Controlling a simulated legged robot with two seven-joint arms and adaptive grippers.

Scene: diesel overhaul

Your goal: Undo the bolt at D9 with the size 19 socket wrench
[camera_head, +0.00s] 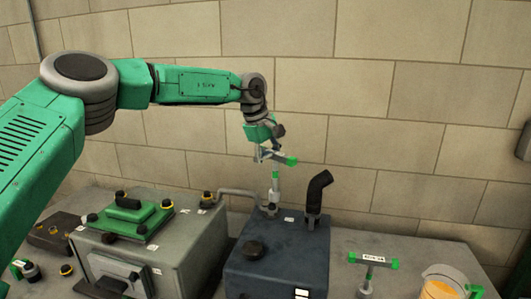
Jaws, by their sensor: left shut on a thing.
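My left gripper (265,143) is shut on a socket wrench (280,157), a T-shaped tool with a grey bar and green ends. It is held above the dark blue box (262,257). The size on the held wrench and the D9 label are too small to read. The bolt at D9 cannot be made out. My right gripper is not in view.
A second T-handled wrench (373,259) with a white label stands on the grey bench at right. A black bent pipe (317,191) rises beside the upright part. A grey engine block (175,250) stands at left.

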